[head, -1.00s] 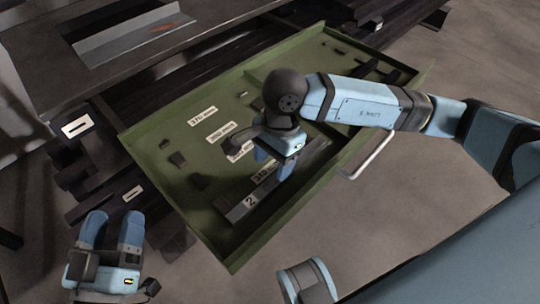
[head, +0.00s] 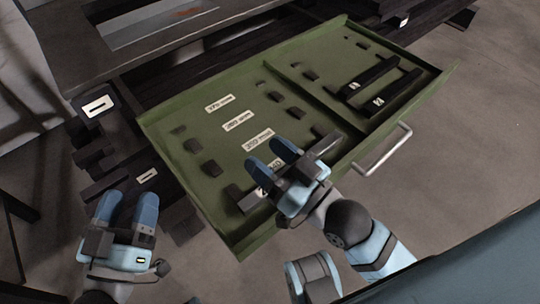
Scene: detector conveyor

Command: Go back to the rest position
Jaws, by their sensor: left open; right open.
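My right gripper (head: 270,158) is open, with two blue fingers apart and nothing visible between them. It is above the near part of the open green drawer (head: 240,246), its arm coming in from below. My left gripper (head: 127,206) is open and empty, left of the drawer, fingers pointing up the picture. A grey bar (head: 330,144) lies in the drawer's left compartment, mostly hidden behind the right gripper; whether they touch cannot be told.
The drawer has several white labels (head: 238,121) and small dark blocks. Two dark bars (head: 371,77) lie in its right compartment. A pale handle (head: 383,150) sticks out at the front. A dark workbench (head: 60,40) stands behind, with open floor (head: 470,150) at right.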

